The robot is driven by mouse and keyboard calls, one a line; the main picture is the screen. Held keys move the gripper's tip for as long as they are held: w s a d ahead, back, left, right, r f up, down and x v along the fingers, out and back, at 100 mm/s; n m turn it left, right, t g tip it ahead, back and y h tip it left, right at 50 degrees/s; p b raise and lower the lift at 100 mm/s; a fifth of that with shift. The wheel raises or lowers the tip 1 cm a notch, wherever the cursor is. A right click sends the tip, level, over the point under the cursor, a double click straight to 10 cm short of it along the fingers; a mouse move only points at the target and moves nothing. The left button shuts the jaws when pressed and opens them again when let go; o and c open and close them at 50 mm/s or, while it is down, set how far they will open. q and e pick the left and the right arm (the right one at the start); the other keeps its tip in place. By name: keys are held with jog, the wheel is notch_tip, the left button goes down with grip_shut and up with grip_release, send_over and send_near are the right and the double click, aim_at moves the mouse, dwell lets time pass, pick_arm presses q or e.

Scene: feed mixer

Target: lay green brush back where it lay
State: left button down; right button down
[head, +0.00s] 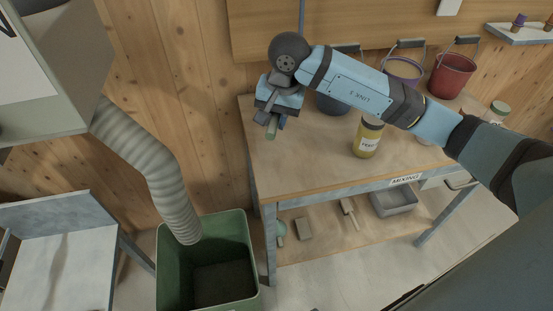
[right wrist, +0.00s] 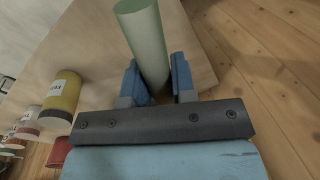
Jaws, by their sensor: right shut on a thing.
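My right gripper (head: 272,119) is over the left end of the mixing table (head: 300,165). In the right wrist view the blue fingers of the gripper (right wrist: 154,78) hold a pale green cylinder, the visible part of the green brush (right wrist: 143,40). Its far end is hidden by the gripper. My left gripper is not in view.
A yellow-labelled jar (head: 367,138) stands on the table, with a dark bucket (head: 333,104), a purple-rimmed bucket (head: 403,70) and a red bucket (head: 451,75) behind. The lower shelf (head: 330,240) holds a green item (head: 281,230), a block (head: 304,229) and a grey tray (head: 394,202). A green bin (head: 246,262) stands left.

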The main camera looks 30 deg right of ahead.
aim_at(273, 170)
notch_tip(273, 170, down, 15)
jog(key=shift+f+p, duration=0.1)
jog(key=shift+p, duration=0.2)
jog(key=shift+f+b, duration=0.2)
jog(key=shift+b, duration=0.1)
jog(key=c, duration=0.9)
grip_release()
jog(key=shift+r, duration=0.1)
jog(key=shift+c, duration=0.2)
jog(key=shift+r, duration=0.1)
